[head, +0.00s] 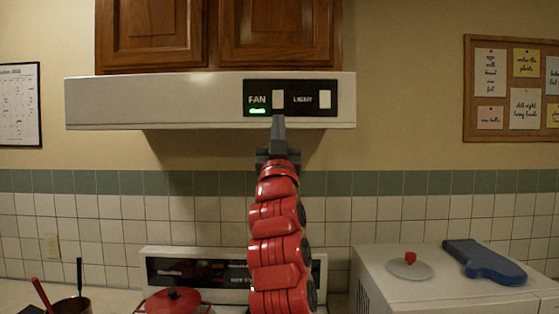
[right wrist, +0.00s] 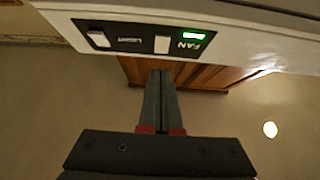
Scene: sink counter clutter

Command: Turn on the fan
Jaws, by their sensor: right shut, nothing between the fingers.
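A white range hood (head: 160,100) hangs under the wooden cabinets. Its black panel (head: 290,97) has a white fan switch (head: 278,99) beside the FAN label and a white light switch (head: 324,99) at the right. A green indicator (head: 258,111) glows under FAN; it also glows in the right wrist view (right wrist: 194,36). My right gripper (head: 278,122) is shut and empty, its fingertips just below the fan switch in the head view. In the right wrist view its fingers (right wrist: 160,75) point toward the fan switch (right wrist: 162,44); contact cannot be told. My left gripper is not in view.
Wooden cabinets (head: 280,30) are above the hood. Below are a stove with a red pot (head: 174,302), and a white appliance (head: 425,285) bearing a lid (head: 409,268) and a blue board (head: 485,262). The space left and right of my right arm under the hood is open.

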